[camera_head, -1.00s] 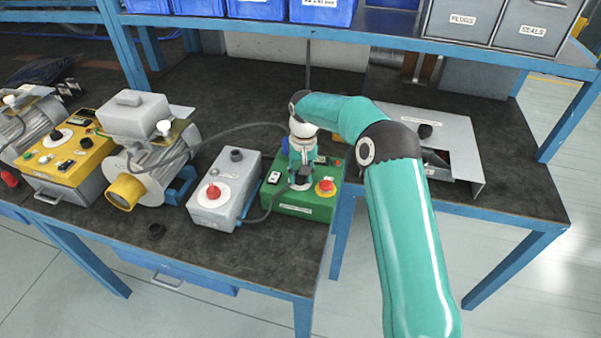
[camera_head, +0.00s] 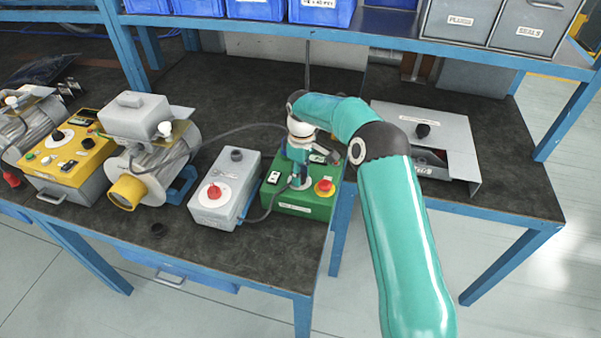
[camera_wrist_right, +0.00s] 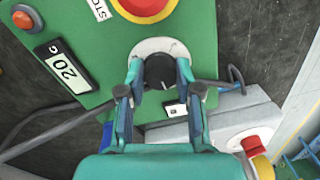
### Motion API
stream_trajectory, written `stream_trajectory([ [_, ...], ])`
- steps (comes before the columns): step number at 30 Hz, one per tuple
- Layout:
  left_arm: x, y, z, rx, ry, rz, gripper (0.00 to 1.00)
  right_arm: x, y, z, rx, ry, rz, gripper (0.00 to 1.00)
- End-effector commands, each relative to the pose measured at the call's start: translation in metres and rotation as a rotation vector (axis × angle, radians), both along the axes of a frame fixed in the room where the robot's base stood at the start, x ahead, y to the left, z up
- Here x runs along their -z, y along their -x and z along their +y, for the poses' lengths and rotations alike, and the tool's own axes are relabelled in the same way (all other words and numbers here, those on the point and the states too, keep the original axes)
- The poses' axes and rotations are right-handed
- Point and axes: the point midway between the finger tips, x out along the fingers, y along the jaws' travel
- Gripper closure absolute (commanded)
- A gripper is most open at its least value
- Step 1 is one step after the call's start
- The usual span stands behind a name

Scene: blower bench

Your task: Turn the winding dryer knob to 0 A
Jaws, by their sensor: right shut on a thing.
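The green box (camera_head: 296,207) stands near the front of the bench, with a red button on a yellow collar (camera_head: 324,187) and a small display. In the right wrist view its display (camera_wrist_right: 67,66) reads 20. The black knob (camera_wrist_right: 159,72) sits on a pale round dial plate (camera_wrist_right: 155,47) between the button and a small label. My right gripper (camera_wrist_right: 157,80) points down at the box and is shut on this knob, one finger on each side. In the head view my right gripper (camera_head: 301,181) hides most of the knob. My left gripper is not in view.
A grey box with a red knob (camera_head: 214,192) stands just left of the green box. A motor (camera_head: 150,165) and a yellow-topped box (camera_head: 68,158) stand further left. A grey sloped panel (camera_head: 440,130) is at the right. A cable (camera_head: 264,212) runs beside the green box.

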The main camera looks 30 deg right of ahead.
Motion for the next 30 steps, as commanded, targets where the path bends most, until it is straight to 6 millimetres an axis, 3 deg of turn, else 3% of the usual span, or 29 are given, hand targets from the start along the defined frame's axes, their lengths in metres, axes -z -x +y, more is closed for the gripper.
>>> stream_trajectory([
  [18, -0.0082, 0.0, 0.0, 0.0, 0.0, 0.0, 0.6, -0.0045, -0.0053, -0.0011, -0.544, 0.008, -0.016, 1.0],
  [30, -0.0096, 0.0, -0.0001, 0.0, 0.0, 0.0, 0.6, -0.0043, -0.0057, -0.0007, -0.704, 0.007, -0.016, 1.0],
])
